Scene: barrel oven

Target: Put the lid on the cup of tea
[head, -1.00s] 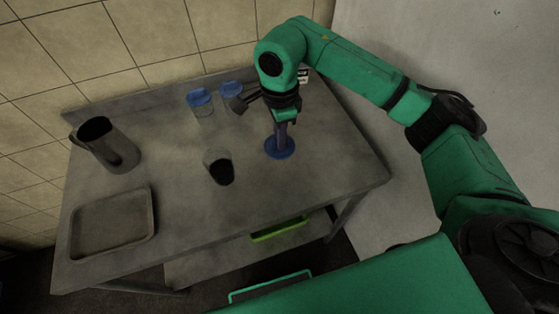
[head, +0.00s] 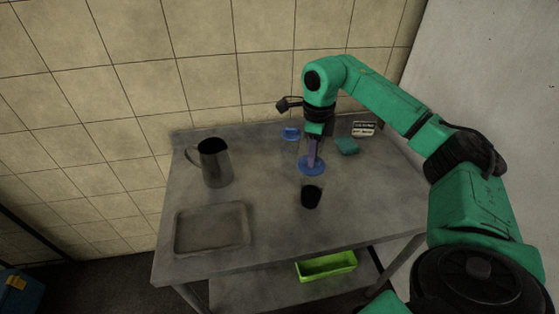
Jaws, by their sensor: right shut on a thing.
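The cup of tea (head: 312,197) is a small glass with dark liquid and stands uncovered on the metal table. The blue round lid (head: 312,168) shows just behind the cup's rim in the head view, below my right gripper. My right gripper (head: 313,153) points down and is shut on the lid by its upright middle part. The lid looks apart from the cup; its exact height above the table is hard to tell. My left gripper is not in view.
A metal pitcher (head: 214,165) and an empty tray (head: 212,247) are on the left. A blue-topped jar (head: 291,134) stands at the back. A teal block (head: 347,146) and a small sign (head: 363,129) are at the back right. A green bin (head: 326,265) is on the lower shelf.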

